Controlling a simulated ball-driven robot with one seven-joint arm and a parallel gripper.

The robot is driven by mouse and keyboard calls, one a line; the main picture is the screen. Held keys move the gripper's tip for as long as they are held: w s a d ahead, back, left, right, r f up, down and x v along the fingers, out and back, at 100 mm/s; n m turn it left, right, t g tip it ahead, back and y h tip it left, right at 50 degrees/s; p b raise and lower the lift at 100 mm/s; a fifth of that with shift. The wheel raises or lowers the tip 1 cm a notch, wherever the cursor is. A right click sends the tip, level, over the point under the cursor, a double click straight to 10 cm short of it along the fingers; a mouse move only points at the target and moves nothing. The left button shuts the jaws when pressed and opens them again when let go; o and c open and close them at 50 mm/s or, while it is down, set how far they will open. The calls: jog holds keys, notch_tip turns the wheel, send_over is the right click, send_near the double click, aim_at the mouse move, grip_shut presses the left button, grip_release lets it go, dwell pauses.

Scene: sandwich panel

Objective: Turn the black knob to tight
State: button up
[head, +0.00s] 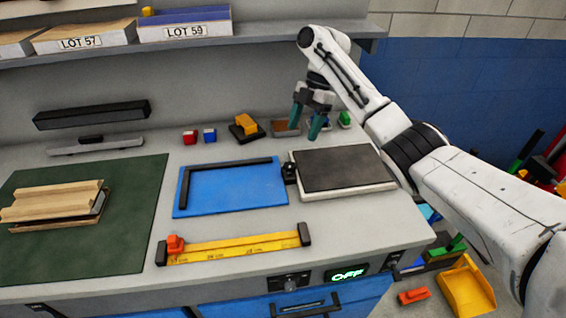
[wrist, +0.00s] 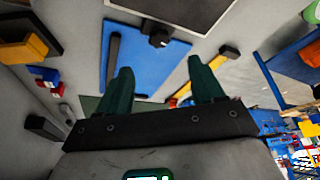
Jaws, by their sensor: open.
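A small black knob-like part (head: 289,172) stands between the blue board and the dark plate; it also shows in the wrist view (wrist: 159,38). Another black knob (head: 290,283) sits on the bench's front face, left of a green "OFF" display (head: 347,274). Any mark for tight is too small to read. My gripper (head: 306,120) is open and empty, with teal fingers pointing down above the back of the bench. In the wrist view my gripper (wrist: 162,85) has its fingers wide apart with nothing between them. It is well apart from both knobs.
A dark plate on a pale base (head: 345,168) lies right of the blue board (head: 235,190). A yellow rule (head: 235,246) lies in front. A wooden stack (head: 55,203) lies on the green mat (head: 130,225). Small coloured blocks (head: 200,136) and a shelf (head: 270,36) are behind.

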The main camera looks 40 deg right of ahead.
aim_at(290, 165)
jog(key=b+x, duration=0.2)
jog(key=x, duration=0.6)
jog(key=shift+w+a+f+b, duration=0.1)
jog(key=shift+f+b, duration=0.2)
jog(key=shift+f, duration=0.05)
jog(key=shift+p+x, duration=0.3)
jog(key=shift+x, duration=0.75)
jog(key=c, duration=1)
jog(key=shift+c, duration=0.3)
